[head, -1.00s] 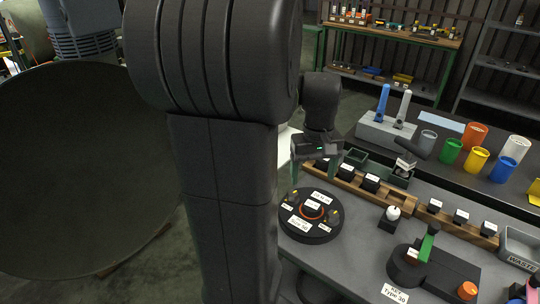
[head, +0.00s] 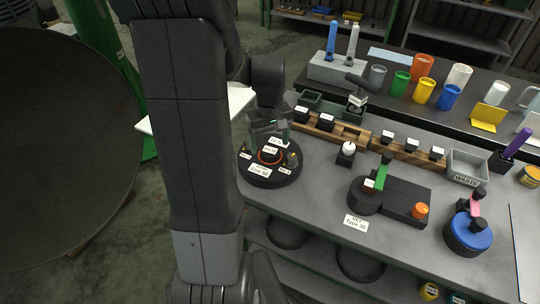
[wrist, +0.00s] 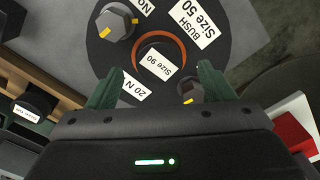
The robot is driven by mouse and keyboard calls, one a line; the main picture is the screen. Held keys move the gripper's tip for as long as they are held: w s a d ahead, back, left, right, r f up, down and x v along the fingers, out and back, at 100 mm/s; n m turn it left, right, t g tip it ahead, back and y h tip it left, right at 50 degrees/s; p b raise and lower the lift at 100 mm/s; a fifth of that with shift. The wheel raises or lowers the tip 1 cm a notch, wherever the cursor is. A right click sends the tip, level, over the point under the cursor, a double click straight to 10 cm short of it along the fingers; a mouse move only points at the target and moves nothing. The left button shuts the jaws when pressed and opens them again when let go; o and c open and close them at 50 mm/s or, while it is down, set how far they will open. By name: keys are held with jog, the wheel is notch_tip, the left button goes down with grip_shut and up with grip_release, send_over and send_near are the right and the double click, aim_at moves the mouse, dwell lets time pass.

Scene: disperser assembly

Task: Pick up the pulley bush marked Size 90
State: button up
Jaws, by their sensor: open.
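The pulley bush marked Size 90 (wrist: 160,67) is a dark round piece with a white label, set inside an orange ring at the middle of a round black base (head: 262,183). In the wrist view it lies between and just beyond the green fingertips. My gripper (wrist: 160,76) is open and empty, with one finger to each side of the bush. In the head view my gripper (head: 268,139) is above the base and partly hides it. The exact height gap cannot be told.
Grey knobs with yellow marks (wrist: 117,22) stand on the base, one close to the right finger (wrist: 189,90). A wooden rack (head: 345,134) with labelled black blocks is behind. A white-topped piece (head: 347,149) and a green-handled device (head: 366,194) stand to the right.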

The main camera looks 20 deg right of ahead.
jog(key=shift+f, duration=1.3)
jog(key=c, duration=1.5)
